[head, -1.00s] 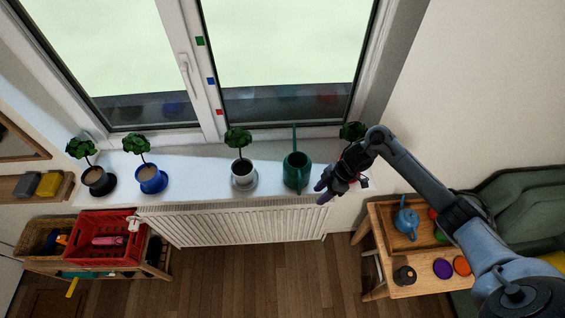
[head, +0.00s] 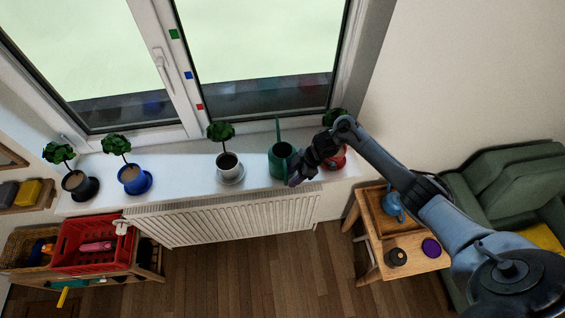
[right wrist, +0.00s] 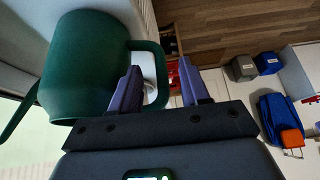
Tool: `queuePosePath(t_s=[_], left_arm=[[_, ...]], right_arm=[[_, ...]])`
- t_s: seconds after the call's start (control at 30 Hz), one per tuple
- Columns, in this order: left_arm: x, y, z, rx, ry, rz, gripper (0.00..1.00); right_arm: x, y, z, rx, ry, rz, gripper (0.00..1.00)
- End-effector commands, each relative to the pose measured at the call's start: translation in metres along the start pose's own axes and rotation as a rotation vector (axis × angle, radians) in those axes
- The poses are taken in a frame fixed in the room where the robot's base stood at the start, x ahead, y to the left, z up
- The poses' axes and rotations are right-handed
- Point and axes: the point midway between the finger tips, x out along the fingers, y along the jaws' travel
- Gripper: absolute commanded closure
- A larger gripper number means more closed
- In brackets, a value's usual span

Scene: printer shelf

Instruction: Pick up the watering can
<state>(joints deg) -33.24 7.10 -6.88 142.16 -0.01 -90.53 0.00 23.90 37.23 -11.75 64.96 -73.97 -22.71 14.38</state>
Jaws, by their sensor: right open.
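The green watering can (head: 280,163) stands on the windowsill, right of the grey-potted plant, with its spout toward the window. My right gripper (head: 295,178) is at its right front side. In the right wrist view, the can's body (right wrist: 82,65) fills the left, and its handle loops toward my open right gripper (right wrist: 160,66). The outer part of the handle shows between the two purple fingers, and the left finger overlaps the loop. I cannot tell whether a finger touches it. My left gripper is out of view.
Potted plants in grey (head: 230,168), blue (head: 134,180) and black (head: 80,186) pots line the windowsill (head: 190,175). A red pot (head: 338,160) is partly behind my right arm. A radiator (head: 220,215) is below. A wooden table (head: 418,262) with a blue teapot (head: 392,205) stands right.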

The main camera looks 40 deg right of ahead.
Motion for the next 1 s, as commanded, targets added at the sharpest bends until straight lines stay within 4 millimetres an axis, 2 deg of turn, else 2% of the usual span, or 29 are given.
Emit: queuePosePath(t_s=[0.1,0.2,0.5,0.57,0.8,1.0], left_arm=[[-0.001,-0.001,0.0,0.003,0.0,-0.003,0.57],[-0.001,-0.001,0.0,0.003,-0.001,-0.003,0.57],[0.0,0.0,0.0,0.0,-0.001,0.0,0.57],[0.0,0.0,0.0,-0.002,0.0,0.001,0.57],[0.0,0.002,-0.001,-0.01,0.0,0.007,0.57],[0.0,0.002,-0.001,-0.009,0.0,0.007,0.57]], right_arm=[[0.016,0.0,0.0,0.001,0.0,-0.002,0.54],[0.024,0.0,0.0,0.001,0.0,0.0,0.54],[0.028,0.0,0.001,-0.001,-0.001,0.0,0.54],[0.028,0.0,0.001,-0.001,-0.001,0.0,0.62],[0.028,0.0,0.001,0.0,-0.001,0.0,0.99],[0.028,0.0,0.001,0.0,-0.001,0.0,1.0]])
